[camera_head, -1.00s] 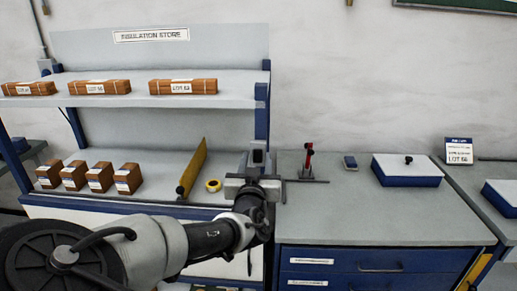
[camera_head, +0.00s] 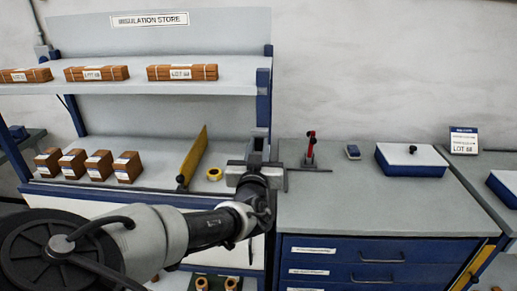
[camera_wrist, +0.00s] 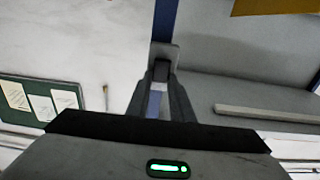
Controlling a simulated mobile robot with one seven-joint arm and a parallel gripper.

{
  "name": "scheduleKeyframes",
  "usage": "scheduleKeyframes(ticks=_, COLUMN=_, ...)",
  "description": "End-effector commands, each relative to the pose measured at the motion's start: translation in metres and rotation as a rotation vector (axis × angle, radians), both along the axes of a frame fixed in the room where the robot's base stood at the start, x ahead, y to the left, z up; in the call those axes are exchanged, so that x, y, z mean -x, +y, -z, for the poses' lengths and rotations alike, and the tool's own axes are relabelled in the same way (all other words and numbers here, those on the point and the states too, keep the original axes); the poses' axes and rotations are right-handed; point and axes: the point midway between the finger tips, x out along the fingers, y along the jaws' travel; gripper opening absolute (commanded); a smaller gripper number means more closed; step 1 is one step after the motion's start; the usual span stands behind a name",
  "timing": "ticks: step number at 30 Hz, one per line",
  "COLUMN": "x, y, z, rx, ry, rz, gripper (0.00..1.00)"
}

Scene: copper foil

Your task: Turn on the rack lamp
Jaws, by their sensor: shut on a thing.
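The rack is the blue-and-grey shelf unit under the "INSULATION STORE" sign (camera_head: 151,19). I cannot pick out its lamp or any light from it. My gripper (camera_head: 257,150) is at the rack's right blue post (camera_head: 263,100), just right of the lower shelf. In the wrist view my gripper (camera_wrist: 161,72) has its fingertips close together in front of a small grey fitting (camera_wrist: 164,50) on the blue post (camera_wrist: 166,20). It is shut on a small part there, which the fingers mostly hide.
Wrapped brown bundles (camera_head: 97,73) lie on the upper shelf and brown blocks (camera_head: 73,163) on the lower one. A yellow board (camera_head: 192,158) and tape roll (camera_head: 214,174) are left of my gripper. The bench (camera_head: 390,205) holds a red-handled tool (camera_head: 311,148) and a blue box (camera_head: 411,170).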

Motion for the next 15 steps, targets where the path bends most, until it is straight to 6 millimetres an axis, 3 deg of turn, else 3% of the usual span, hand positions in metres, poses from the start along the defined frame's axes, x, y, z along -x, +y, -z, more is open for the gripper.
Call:
scheduleKeyframes(ticks=1, x=-0.0005, y=0.0005, z=0.0099, rx=0.000, ry=-0.031, rz=-0.002, gripper=0.00)
scheduleKeyframes(ticks=4, x=-0.0001, y=0.0005, z=0.0150, rx=0.001, ry=-0.100, rz=-0.001, gripper=0.00)
scheduleKeyframes(ticks=15, x=0.0010, y=0.0005, z=0.0163, rx=0.009, ry=-0.337, rz=-0.001, gripper=0.00)
